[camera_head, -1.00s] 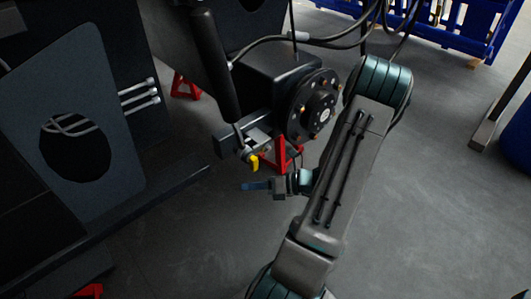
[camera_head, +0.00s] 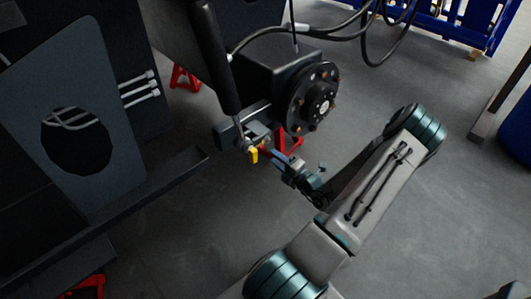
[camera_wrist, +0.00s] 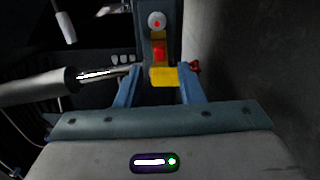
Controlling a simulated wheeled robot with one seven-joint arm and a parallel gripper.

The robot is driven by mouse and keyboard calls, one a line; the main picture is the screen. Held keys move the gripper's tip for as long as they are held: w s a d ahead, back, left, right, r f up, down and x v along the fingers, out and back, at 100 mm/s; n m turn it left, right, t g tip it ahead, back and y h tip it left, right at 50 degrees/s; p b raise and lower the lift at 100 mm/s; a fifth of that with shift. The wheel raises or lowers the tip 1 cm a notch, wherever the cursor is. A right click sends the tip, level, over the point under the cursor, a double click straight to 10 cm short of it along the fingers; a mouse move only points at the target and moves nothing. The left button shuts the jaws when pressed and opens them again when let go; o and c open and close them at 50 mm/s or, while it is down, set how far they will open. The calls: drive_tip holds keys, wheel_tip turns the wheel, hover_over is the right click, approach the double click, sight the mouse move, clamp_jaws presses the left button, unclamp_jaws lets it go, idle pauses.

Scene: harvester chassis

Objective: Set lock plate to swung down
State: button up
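A small yellow plate (camera_head: 254,155), which looks like the lock plate, sits at the end of the dark bracket under the black cylinder. In the wrist view the yellow plate (camera_wrist: 163,77) has a yellow strip and a red patch (camera_wrist: 159,51) above its broad lower edge. My gripper (camera_head: 276,157) is just right of the plate in the head view, with its blue fingers pointing at it. In the wrist view my gripper (camera_wrist: 160,72) is open, one finger on each side of the plate. Gaps show beside the plate; contact cannot be told.
A black cylinder (camera_head: 214,60) comes down to the bracket, and its rod shows left of my fingers in the wrist view (camera_wrist: 100,75). A round black hub (camera_head: 312,97) is close above my gripper. A red stand (camera_head: 289,141) is behind.

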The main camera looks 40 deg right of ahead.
sight(263, 148)
drive_tip(key=w, duration=0.4)
drive_tip(key=w+b, duration=0.1)
drive_tip(key=w, duration=0.1)
drive_tip(key=shift+a, duration=0.25)
drive_tip(key=shift+s, duration=0.1)
clamp_jaws()
